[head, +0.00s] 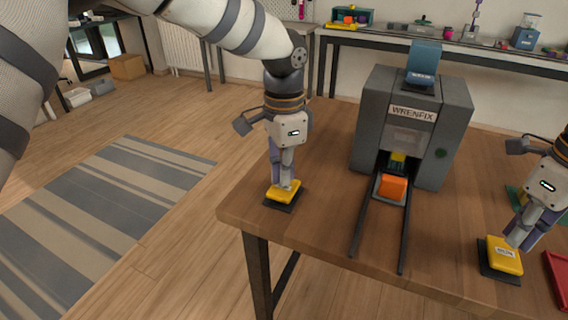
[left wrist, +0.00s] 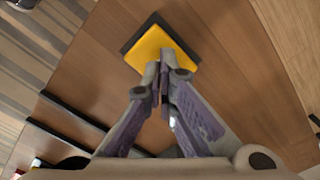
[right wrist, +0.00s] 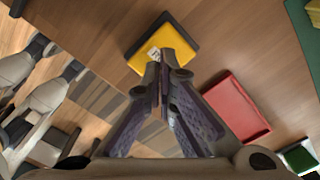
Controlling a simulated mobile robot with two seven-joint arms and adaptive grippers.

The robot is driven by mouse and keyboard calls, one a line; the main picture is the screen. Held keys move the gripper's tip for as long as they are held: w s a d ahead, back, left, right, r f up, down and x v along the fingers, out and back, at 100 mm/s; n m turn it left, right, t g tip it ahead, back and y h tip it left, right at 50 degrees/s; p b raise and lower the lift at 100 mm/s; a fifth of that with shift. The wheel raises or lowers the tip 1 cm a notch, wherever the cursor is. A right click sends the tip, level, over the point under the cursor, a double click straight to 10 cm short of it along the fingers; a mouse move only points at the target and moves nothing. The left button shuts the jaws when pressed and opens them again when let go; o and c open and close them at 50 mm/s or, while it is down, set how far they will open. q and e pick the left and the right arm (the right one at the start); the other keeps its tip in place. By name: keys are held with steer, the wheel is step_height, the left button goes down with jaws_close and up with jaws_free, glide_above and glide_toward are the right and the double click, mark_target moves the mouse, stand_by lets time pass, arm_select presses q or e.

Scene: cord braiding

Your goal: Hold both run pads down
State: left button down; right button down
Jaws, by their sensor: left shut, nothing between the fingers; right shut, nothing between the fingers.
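The left run pad (head: 284,195) is a yellow block on a black base at the table's left front. My left gripper (head: 288,186) is shut with its fingertips at the top of this pad; the pad also shows in the left wrist view (left wrist: 160,50). The right run pad (head: 503,255), yellow with a printed label, sits on a black base at the right front. My right gripper (head: 515,241) is shut with its fingertips at this pad's top; the right wrist view shows that pad (right wrist: 172,38) too. Whether either pad is pressed in cannot be told.
A grey WRENFIX machine (head: 412,118) stands between the pads. An orange block (head: 391,187) lies at its opening, between two dark rails (head: 404,235) running toward the front edge. A red tray (right wrist: 238,106) is beside the right pad. The wooden table (head: 325,195) is clear between left pad and rails.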

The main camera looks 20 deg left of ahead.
arm_select(q)
steer(key=shift+f, duration=0.2)
steer(key=shift+f, duration=0.1)
